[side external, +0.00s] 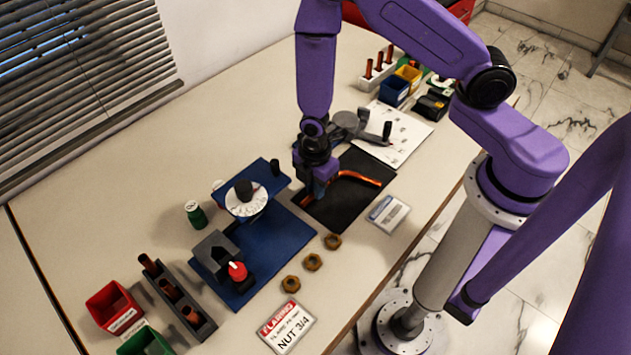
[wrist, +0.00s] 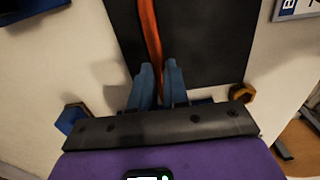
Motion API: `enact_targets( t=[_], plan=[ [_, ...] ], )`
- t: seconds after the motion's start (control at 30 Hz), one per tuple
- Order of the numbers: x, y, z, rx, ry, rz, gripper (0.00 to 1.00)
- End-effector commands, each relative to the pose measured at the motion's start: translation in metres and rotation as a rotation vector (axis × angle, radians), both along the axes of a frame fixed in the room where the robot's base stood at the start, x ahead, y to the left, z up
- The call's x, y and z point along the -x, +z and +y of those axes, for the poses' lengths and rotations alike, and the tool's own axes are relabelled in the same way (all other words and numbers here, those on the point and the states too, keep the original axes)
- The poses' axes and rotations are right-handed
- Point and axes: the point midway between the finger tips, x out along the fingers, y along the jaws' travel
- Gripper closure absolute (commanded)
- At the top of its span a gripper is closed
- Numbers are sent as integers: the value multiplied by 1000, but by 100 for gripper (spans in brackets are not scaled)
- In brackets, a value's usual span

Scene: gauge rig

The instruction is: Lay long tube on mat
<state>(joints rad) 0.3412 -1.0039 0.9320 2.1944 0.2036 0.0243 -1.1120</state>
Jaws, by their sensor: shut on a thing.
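The long tube (side external: 357,177) is copper-orange with a bend and extends to the right from my gripper (side external: 318,194), over the black mat (side external: 342,217). In the wrist view, the tube (wrist: 151,32) runs up from between the two blue fingers of my gripper (wrist: 159,72), which are shut on it. The dark mat (wrist: 212,45) is beneath the tube there. The tube is at or just above the mat's surface; I cannot tell whether it touches. My gripper partly hides the tube's near end.
Left of the mat is a blue base (side external: 276,238) with a gauge fixture (side external: 246,200). Several brass nuts (side external: 313,262) lie in front. A small label card (side external: 389,213) lies beside the mat's right corner. A rack of short tubes (side external: 172,291) stands at lower left, and a white sheet (side external: 405,140) lies behind.

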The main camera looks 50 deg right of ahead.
Motion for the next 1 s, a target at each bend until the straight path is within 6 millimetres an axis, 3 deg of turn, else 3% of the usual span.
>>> enact_targets(
  t=[0.37,0.4,0.47,0.8,1.0],
  plan=[
    [0,-2,0,0,0,0,100],
    [0,-2,0,0,0,0,76],
    [0,-2,0,0,0,0,56],
    [0,-1,0,0,0,0,56],
    [-1,10,1,-1,0,-1,56]
  ],
)
